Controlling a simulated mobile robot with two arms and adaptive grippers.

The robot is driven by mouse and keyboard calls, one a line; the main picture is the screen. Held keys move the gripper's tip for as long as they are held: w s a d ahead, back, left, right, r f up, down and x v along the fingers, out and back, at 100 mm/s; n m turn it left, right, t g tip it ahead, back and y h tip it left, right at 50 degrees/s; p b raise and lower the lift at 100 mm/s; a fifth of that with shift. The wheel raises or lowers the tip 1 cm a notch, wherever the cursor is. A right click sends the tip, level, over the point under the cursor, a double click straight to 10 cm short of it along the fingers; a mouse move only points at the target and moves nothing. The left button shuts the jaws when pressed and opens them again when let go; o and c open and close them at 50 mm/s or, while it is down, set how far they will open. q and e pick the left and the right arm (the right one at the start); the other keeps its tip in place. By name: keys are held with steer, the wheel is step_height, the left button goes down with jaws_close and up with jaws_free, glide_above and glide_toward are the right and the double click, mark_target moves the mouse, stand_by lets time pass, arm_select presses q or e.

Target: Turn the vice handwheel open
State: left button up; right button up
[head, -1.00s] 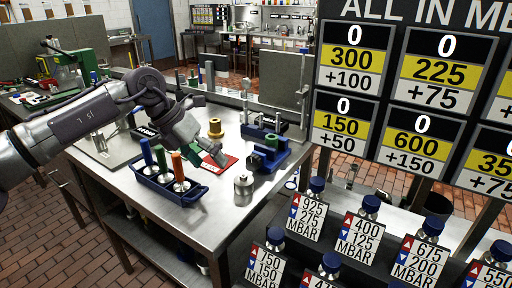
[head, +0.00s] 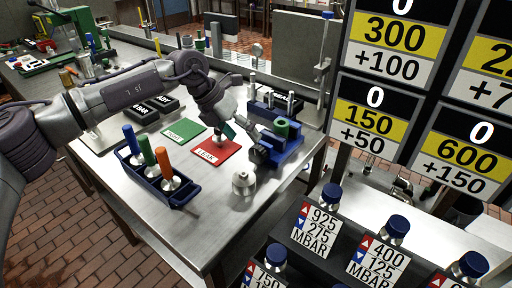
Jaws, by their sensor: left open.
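A blue vice (head: 287,151) stands on the metal bench with a green cylinder (head: 281,127) in it. Its handwheel cannot be made out clearly; my left gripper is in front of that side of the vice. My left gripper (head: 228,132) reaches in from the left and points down over the red card, just left of the vice. It is open, and I see nothing held in it. Whether a finger touches the vice cannot be told. My right gripper is not in view.
A blue tray (head: 149,187) holds green, blue and orange-handled pieces. A red card (head: 214,154) and a green card (head: 184,132) lie flat. A metal canister (head: 243,184) stands near the front edge. Large number boards (head: 388,80) and labelled blue-capped valves (head: 331,196) are at right.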

mark_target(253, 147)
arm_select(q)
steer(key=x, duration=0.6)
steer(key=shift+w+p, duration=0.1)
steer(key=shift+p, duration=0.25)
steer(key=shift+w+d+f, duration=0.1)
steer(key=shift+d+f, duration=0.15)
steer(key=shift+f, duration=0.15)
steer(key=shift+c, duration=1)
steer(key=c, duration=1)
steer(key=shift+o, duration=0.2)
steer(key=shift+w+a+f+n+g+h+b, duration=0.1)
steer(key=shift+f+n+g+h+b, duration=0.25)
steer(key=shift+h+b, duration=0.4)
steer(key=shift+g+h+b, duration=0.45)
steer(key=shift+g+h, duration=0.1)
steer(key=shift+h, duration=0.3)
steer(key=shift+r, duration=0.2)
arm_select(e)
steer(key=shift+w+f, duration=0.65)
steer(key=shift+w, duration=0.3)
arm_select(q)
steer(key=shift+a, duration=0.1)
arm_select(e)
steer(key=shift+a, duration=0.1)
